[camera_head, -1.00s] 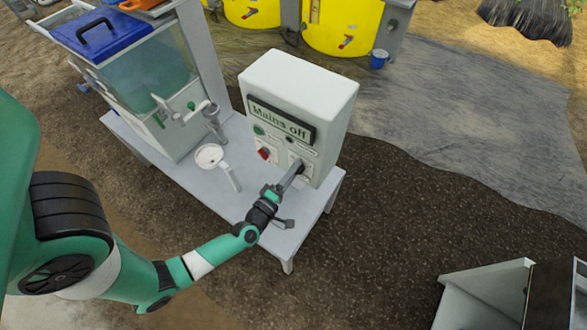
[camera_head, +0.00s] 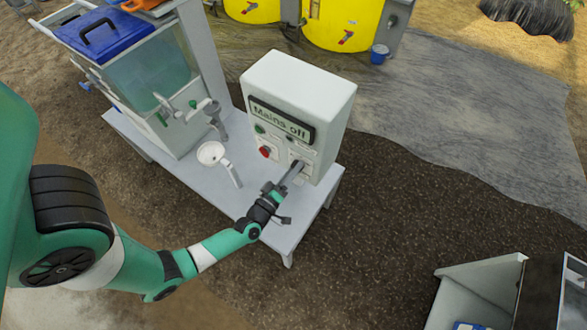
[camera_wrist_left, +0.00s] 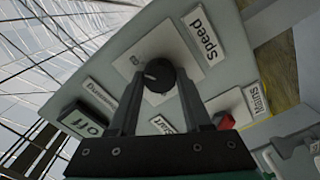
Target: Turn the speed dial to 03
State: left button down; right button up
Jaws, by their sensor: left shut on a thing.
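The speed dial (camera_wrist_left: 158,72) is a round black knob on a pale plate under the "Speed" label (camera_wrist_left: 204,36) in the left wrist view. A small marking stands beside the knob, too small to read surely. My left gripper (camera_head: 298,167) reaches the front of the white control box (camera_head: 315,95). In the left wrist view its two dark fingers are shut on the dial, one on each side. In the head view the fingers hide the dial. The box display (camera_head: 281,119) reads "Mains off". My right gripper is not in view.
A red switch (camera_head: 265,152) sits left of the dial; it also shows near the "Mains" label (camera_wrist_left: 257,100). A small "Off" display (camera_wrist_left: 86,121) is close to one finger. A tank with a blue lid (camera_head: 105,32) is behind left.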

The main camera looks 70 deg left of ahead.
pick_arm(q)
jog(key=shift+c, duration=1.7)
grip_release()
jog(key=p+v, duration=0.2)
jog(key=v, duration=0.9)
jog(key=shift+s+d, duration=0.15)
jog(key=shift+s, duration=0.1)
